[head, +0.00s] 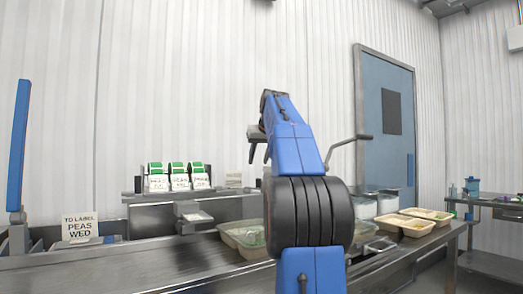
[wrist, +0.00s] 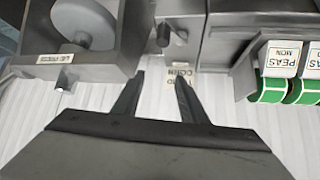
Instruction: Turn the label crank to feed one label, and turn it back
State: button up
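My gripper (wrist: 160,77) is open, with its two dark fingers apart and nothing between them. In the head view my gripper (head: 259,150) hangs in the air above the bench, left of my blue arm. In the wrist view a dark round knob (wrist: 163,34) on a grey housing lies just beyond the fingertips; it may be the crank's handle, but I cannot tell for sure. No contact with the knob shows. My arm hides the crank's place in the head view.
Green label rolls (head: 181,178) stand on the shelf at left, also in the wrist view (wrist: 270,90). A grey press with a disc (wrist: 84,22) is at the wrist view's left. A lever (head: 350,141) rises right of my arm. Trays (head: 404,225) sit at right; a sign (head: 80,228) stands left.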

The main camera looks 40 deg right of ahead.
jog(key=shift+v, duration=2.45)
